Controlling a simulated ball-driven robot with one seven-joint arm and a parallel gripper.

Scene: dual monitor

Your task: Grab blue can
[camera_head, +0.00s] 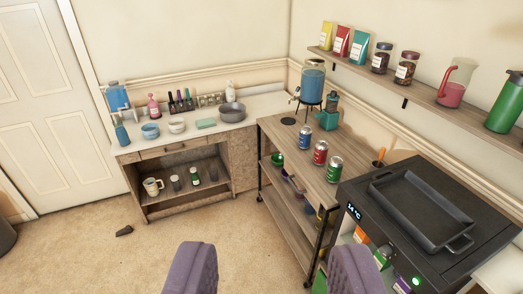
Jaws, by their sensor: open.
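The blue can (305,138) stands upright on the top of a wooden cart (275,128). A red can (320,153) and a green can (334,169) stand in a row with it, nearer to me. My gripper (272,265) shows as two purple fingers at the bottom of the view. The fingers are wide apart with only floor and cart seen between them. The gripper is open, empty and well short of the cans.
A drink dispenser (312,82) and a teal grinder (328,118) stand behind the cans. A black appliance with a tray (420,207) is at the right. A wall shelf (420,88) hangs above. Carpet (100,255) is mostly clear at left, with a small dark object (124,231).

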